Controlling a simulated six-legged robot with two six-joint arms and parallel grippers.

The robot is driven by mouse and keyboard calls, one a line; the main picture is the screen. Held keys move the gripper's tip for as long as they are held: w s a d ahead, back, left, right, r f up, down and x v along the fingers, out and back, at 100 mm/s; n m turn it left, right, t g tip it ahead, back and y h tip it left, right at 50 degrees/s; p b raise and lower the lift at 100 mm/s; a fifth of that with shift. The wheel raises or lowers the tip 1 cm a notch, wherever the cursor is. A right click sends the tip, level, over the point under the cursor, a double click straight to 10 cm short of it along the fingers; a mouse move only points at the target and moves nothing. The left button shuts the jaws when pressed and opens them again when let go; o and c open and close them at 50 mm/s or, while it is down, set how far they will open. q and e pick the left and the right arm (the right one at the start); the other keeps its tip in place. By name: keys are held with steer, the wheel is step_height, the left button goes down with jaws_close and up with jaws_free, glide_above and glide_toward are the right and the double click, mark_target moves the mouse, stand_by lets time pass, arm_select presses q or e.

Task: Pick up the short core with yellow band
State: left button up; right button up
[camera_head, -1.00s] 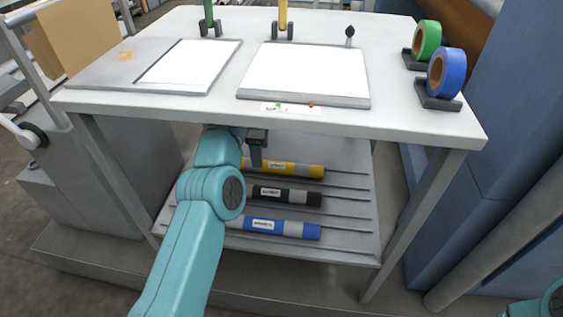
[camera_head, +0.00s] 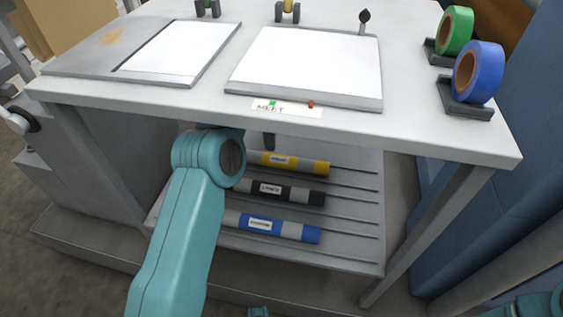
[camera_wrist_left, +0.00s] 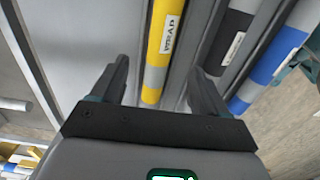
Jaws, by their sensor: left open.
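The core with the yellow band (camera_head: 290,163) lies on the lower shelf, farthest back of three cores. In the left wrist view the yellow core (camera_wrist_left: 163,45) has a white label and a grey band, and its near end shows between the fingers. My left gripper (camera_wrist_left: 155,85) is open, with one finger on each side of the line of that core; contact cannot be told. In the head view only a dark fingertip (camera_head: 269,141) shows behind the yellow core; the tabletop and my arm hide the rest. My right gripper is not clearly visible.
A black-banded core (camera_head: 285,191) and a blue-banded core (camera_head: 280,230) lie nearer on the ridged shelf (camera_head: 350,255). The tabletop (camera_head: 420,130) overhangs the shelf. Green (camera_head: 455,30) and blue (camera_head: 478,72) tape rolls stand on top.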

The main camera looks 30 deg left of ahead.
mark_target(274, 156)
arm_select(q)
step_height(274, 156, down, 10)
steer(key=b, duration=0.4)
steer(key=shift+s+r, duration=0.1)
steer(key=c, duration=1.2)
